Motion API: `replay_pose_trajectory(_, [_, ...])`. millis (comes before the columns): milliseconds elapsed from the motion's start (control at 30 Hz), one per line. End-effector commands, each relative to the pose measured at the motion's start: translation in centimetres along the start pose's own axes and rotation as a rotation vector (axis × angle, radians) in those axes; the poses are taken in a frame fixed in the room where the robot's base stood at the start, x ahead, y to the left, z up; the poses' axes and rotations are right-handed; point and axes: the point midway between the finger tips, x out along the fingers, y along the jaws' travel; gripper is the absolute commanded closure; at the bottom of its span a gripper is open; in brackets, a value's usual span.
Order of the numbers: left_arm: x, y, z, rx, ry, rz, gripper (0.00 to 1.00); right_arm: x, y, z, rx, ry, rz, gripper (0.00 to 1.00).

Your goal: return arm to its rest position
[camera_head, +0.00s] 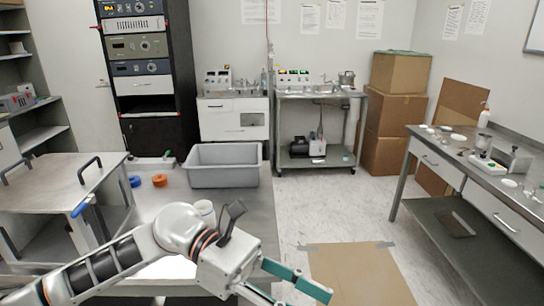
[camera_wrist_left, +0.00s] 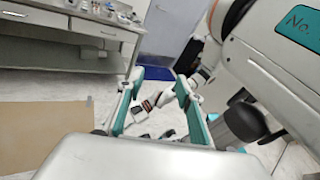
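My left arm (camera_head: 125,258) comes in from the left across the front of the head view. Its left gripper (camera_head: 298,296) is at the bottom centre, past the metal bench's right part and over the floor side. Its teal fingers are spread, and one is partly cut off by the lower edge. The left wrist view also shows the gripper (camera_wrist_left: 160,85) open, with both fingers apart and nothing held between them. My right gripper cannot be made out in either view.
A cardboard sheet (camera_head: 360,274) lies on the floor. A side table (camera_head: 440,160) stands at right; the floor between is clear.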

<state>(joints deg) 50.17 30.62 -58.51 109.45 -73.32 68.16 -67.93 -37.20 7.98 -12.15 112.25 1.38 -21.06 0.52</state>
Motion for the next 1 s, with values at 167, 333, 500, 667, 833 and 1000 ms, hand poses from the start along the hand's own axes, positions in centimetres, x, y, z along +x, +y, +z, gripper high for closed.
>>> replay_pose_trajectory(167, [0.5,1.5,3.2,-0.290,-0.376,0.035,0.64,0.0,0.0,0.0,0.000,0.000,0.000,0.60])
replay_pose_trajectory(333, [-2.2,4.6,4.1,-0.604,-0.724,0.074,0.64,0.0,0.0,-0.1,0.000,0.001,0.000,0.60])
replay_pose_trajectory(500, [-6.7,8.4,1.1,-0.945,-1.071,0.114,0.64,0.0,0.0,-0.2,0.000,0.003,0.000,0.60])
replay_pose_trajectory(667, [-11.2,11.1,-5.8,-1.282,-1.398,0.153,0.64,0.0,0.0,-0.3,-0.001,0.005,0.000,0.60])
replay_pose_trajectory(833, [-14.9,11.6,-16.6,-1.633,-1.746,0.197,0.64,0.0,0.0,-0.3,-0.001,0.005,0.000,0.60])
replay_pose_trajectory(1000, [-16.4,9.0,-28.0,-1.928,-2.058,0.245,0.64,0.0,0.0,-0.3,-0.001,0.005,0.000,0.60])
